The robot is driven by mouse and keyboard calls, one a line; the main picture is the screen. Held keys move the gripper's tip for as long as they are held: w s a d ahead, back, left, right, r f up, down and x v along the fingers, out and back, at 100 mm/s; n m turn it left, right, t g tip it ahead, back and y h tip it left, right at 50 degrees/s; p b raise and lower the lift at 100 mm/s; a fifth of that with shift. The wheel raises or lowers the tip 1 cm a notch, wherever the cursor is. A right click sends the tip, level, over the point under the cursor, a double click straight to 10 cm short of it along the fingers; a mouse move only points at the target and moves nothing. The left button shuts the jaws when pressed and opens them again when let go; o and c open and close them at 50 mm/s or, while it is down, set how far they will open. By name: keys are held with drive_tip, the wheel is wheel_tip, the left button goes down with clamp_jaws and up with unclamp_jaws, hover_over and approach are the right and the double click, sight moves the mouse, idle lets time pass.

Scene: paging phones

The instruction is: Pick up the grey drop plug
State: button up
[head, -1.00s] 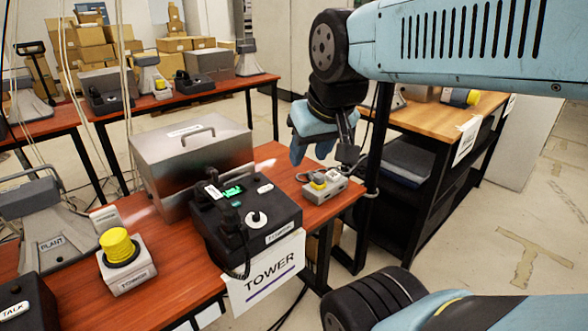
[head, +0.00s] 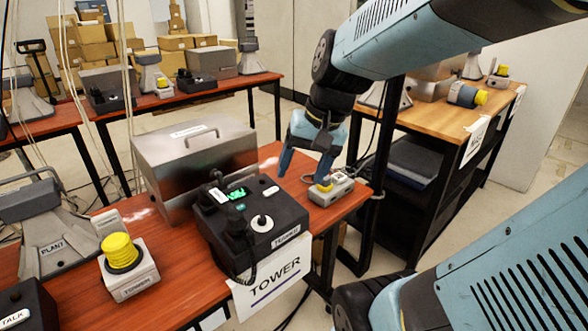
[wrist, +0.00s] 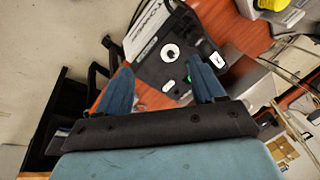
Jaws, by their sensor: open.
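A small grey unit (head: 335,190) with a yellow part and a pale fitting on top sits at the right end of the red-brown table (head: 180,290). I cannot clearly tell the grey drop plug from the rest of this unit. My gripper (head: 303,172) is open and empty, pointing down just above and left of the unit, with its right fingertip close to it. In the wrist view, my gripper (wrist: 162,76) has its two blue fingers spread, with the black tower phone (wrist: 165,55) beyond them. I cannot make out the plug there.
The black tower phone also shows in the head view (head: 285,215), left of the gripper. A metal case (head: 190,165) stands behind it. A yellow-button box (head: 130,275) is further left. A wooden-topped bench (head: 430,115) stands at the right.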

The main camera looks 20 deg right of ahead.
drive_tip(key=w+f+m+g+y, duration=0.1)
drive_tip(key=w+f+m+y, duration=0.5)
drive_tip(key=w, duration=0.1)
drive_tip(key=m+t+h, duration=0.3)
drive_tip(key=m+t, duration=1.2)
drive_tip(key=m, duration=0.8)
approach(329, 180)
drive_tip(key=x, duration=1.2)
drive_tip(key=shift+w+f, duration=0.1)
drive_tip(key=shift+w, duration=0.05)
drive_tip(key=c, duration=1.1)
